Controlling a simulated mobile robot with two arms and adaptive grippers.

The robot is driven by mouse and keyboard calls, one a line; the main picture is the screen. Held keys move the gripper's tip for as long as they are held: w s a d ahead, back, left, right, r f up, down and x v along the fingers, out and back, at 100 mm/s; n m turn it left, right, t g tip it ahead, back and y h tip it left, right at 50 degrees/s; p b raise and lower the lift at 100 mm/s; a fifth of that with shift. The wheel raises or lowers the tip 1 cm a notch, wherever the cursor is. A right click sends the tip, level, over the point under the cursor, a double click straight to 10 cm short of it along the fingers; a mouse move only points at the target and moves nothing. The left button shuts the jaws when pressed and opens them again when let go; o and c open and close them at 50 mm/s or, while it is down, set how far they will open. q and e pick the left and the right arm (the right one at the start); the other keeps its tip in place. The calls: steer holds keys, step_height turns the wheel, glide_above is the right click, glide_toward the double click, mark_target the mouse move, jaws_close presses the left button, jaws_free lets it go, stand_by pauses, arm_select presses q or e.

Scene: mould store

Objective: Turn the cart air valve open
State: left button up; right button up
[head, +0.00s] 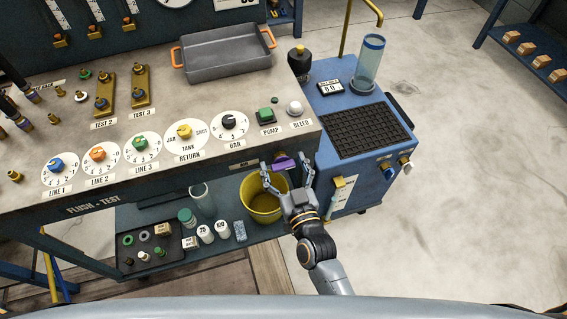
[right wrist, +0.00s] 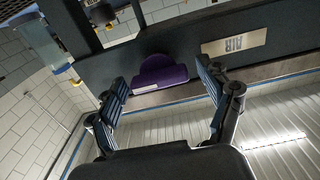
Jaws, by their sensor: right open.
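A purple knob (head: 281,162) sits on the front face of the grey test bench (head: 200,173), near its right end. It also shows in the right wrist view (right wrist: 160,74), beside a brass plate (right wrist: 234,41) whose letters I cannot read surely. My right gripper (head: 288,170) is open, its fingers on either side of the knob and apart from it, as the right wrist view also shows (right wrist: 163,84). The blue cart (head: 352,172) on the right carries a blue knob (head: 387,171) and a white-and-orange knob (head: 405,163). I cannot tell which is the air valve. My left gripper is out of view.
A yellow bucket (head: 262,206) stands on the lower shelf below my right gripper. Bottles (head: 206,234) and a black tray (head: 155,248) share that shelf. A glass cylinder (head: 368,65) and black mat (head: 362,129) top the blue cart. The floor at right is clear.

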steer(key=c, duration=1.2)
